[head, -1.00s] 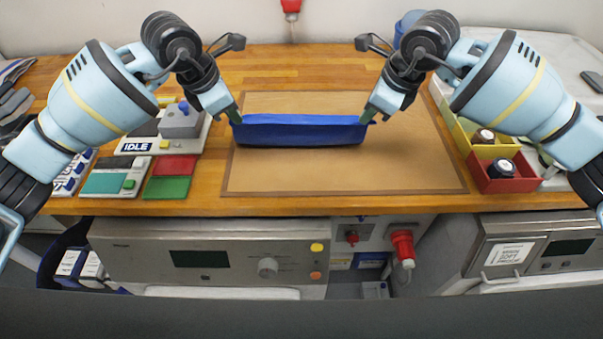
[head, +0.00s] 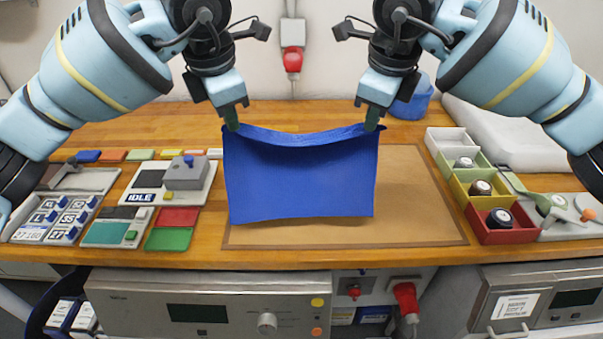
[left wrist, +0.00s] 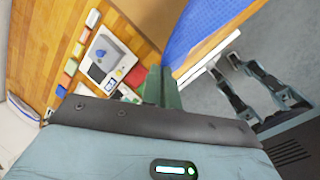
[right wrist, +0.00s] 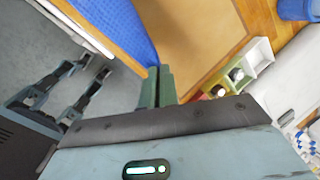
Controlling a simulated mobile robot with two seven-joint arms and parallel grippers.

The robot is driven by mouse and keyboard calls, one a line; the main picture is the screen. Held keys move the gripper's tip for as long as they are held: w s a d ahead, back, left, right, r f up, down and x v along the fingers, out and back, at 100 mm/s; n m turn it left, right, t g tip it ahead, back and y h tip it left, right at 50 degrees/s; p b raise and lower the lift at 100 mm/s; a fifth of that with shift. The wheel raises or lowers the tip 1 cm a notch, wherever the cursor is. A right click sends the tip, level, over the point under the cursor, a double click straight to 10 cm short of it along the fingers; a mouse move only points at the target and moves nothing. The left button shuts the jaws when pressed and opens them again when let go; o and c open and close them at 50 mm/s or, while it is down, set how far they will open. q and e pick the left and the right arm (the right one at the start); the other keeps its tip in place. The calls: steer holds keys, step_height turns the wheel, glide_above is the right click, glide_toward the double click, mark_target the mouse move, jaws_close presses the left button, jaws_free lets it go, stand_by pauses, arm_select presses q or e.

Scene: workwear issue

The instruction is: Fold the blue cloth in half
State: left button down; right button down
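The blue cloth (head: 300,175) hangs like a sheet between my two grippers, its top edge sagging slightly in the middle. My left gripper (head: 232,124) is shut on its upper left corner. My right gripper (head: 373,124) is shut on its upper right corner. The cloth hangs in front of the brown mat (head: 425,205); I cannot tell whether its lower edge touches the mat. The cloth also shows at the top of the left wrist view (left wrist: 200,25) and the right wrist view (right wrist: 125,30), beside the closed fingers.
Left of the mat are a grey device marked IDLE (head: 160,185), a red pad (head: 180,217) and a green pad (head: 168,240). Right of it are a red bin (head: 500,236) and a yellow bin (head: 465,190) with round items. A blue round object (head: 412,105) stands at the back.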

arm_select(q)
steer(key=shift+s+r, duration=0.1)
steer(key=shift+r, duration=0.35)
arm_select(e)
steer(key=shift+s+r, duration=0.1)
steer(key=shift+r, duration=0.35)
arm_select(q)
steer(key=shift+s, duration=0.1)
arm_select(e)
steer(key=shift+s, duration=0.1)
